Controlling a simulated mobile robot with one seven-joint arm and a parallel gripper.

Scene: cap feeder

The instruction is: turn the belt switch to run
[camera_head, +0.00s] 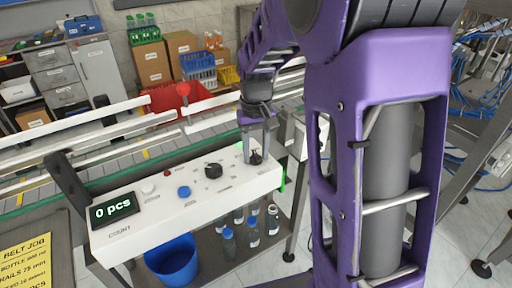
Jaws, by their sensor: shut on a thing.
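The white control panel (140,222) stands in front of the conveyor. A small black switch knob (256,158) sits near the panel's right end, with small marks around it too small to read. My gripper (255,155) points down over this knob and is shut on it. The fingers hide part of the knob, and I cannot tell which mark it points to. A larger black dial (213,171) sits left of it, apart from my gripper.
The panel also carries a blue button (184,192), a white button (148,187), and a display (113,208) reading "0 pcs". A blue bucket (172,262) and several bottles (228,240) stand below. White rails run behind the panel. A red ball-topped lever (183,89) rises behind.

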